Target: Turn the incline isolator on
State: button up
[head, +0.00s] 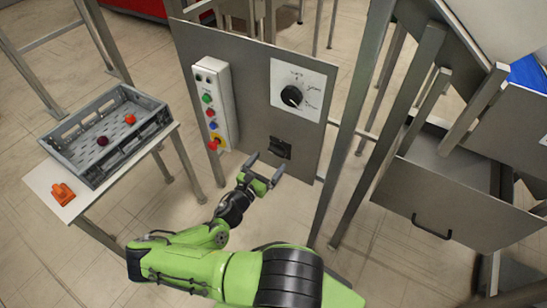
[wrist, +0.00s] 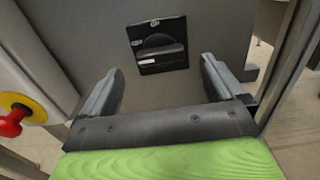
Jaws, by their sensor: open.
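A small black isolator switch (head: 280,147) sits low on the grey upright panel (head: 250,95), below a white plate with a dial. In the wrist view the isolator (wrist: 159,46) shows a dark square plate with a rounded handle lying roughly level across it. Small pale labels on its plate are too small to read. I cannot tell that it is the incline isolator from any lettering. My gripper (head: 264,171) is open and empty, just in front of and below the isolator. In the wrist view its two fingers (wrist: 160,85) stand on either side, apart from the switch.
A white control box (head: 214,88) with coloured buttons and a red-on-yellow stop button (head: 215,143) is left of the isolator. A white dial plate (head: 302,90) is above. A grey crate (head: 75,150) stands on a table at left. A steel drawer (head: 450,190) is at right.

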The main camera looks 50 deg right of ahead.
aim_at(275, 154)
jog(key=d, duration=0.4)
jog(key=shift+w+d+b, duration=0.2)
jog(key=shift+d+b, duration=0.15)
jog(key=shift+d, duration=0.05)
jog(key=c, duration=1)
